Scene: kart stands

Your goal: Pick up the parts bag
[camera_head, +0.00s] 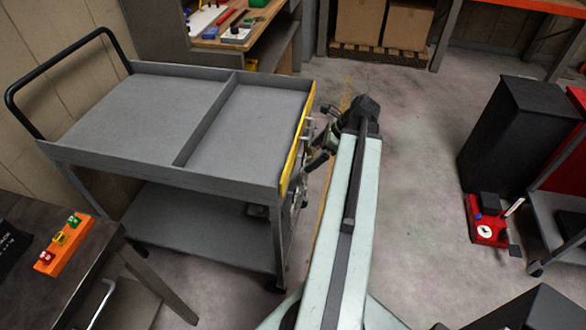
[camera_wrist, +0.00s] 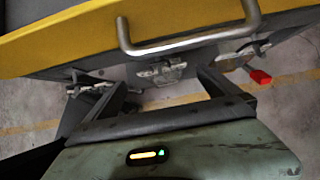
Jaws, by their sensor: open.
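A small, greyish, see-through item with metal bits, which looks like the parts bag (camera_wrist: 164,72), hangs at the cart's end below the yellow edge in the wrist view. It is small and unclear, so I cannot be sure of its contents. My gripper (camera_wrist: 163,82) is open and empty, one finger to each side of the bag in the picture. I cannot tell the gap in depth. In the head view my gripper (camera_head: 320,150) is at the cart's right end, partly hidden by my arm.
The grey cart (camera_head: 207,77) has an empty, divided top and a yellow end edge (camera_head: 295,150). A metal handle (camera_wrist: 190,43) sticks out above the bag. A red-tipped piece (camera_wrist: 260,77) is at right. A table with an orange block (camera_head: 65,243) stands lower left.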

